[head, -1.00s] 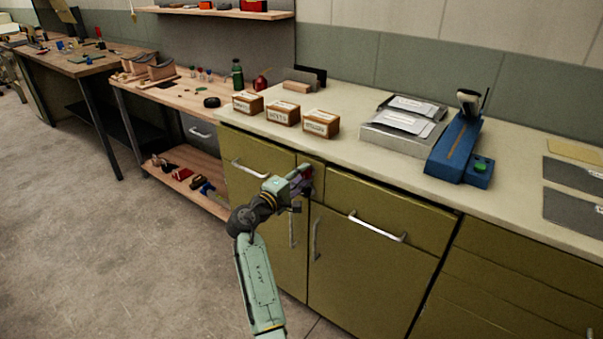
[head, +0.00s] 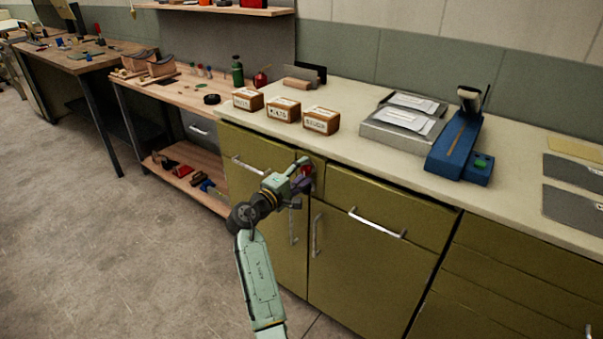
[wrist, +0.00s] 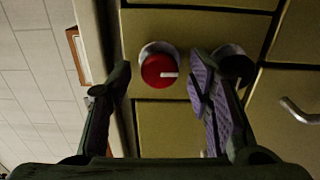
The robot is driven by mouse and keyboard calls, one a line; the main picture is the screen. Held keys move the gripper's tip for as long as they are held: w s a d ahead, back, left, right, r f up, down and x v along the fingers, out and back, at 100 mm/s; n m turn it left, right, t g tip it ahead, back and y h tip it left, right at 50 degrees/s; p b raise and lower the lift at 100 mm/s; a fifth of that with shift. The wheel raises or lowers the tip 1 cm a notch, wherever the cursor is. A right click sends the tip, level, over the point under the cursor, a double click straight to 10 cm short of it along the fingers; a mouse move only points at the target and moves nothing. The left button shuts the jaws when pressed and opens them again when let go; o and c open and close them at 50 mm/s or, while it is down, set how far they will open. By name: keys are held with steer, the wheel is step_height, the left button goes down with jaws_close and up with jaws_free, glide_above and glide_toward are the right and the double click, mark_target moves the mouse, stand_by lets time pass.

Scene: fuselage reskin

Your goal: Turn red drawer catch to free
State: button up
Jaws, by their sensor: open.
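The red drawer catch (wrist: 158,70) is a round red knob on a pale round base, with a white mark pointing right in the wrist view. It sits on a narrow olive panel (wrist: 186,26) between the cabinet drawers. My gripper (wrist: 162,88) is open, with one finger left of the knob and the purple-padded finger to its right. Neither finger visibly grips the knob. In the head view my gripper (head: 302,173) is at the cabinet front, and a little of the red knob shows between its fingers.
A dark round fitting (wrist: 235,64) is partly hidden behind the right finger. Drawer handles (head: 378,225) and door handles (head: 316,236) stick out nearby. Labelled boxes (head: 321,121) and a blue device (head: 456,149) stand on the counter. The floor at left is clear.

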steer(key=shift+s, duration=0.1)
steer(key=v, duration=1.2)
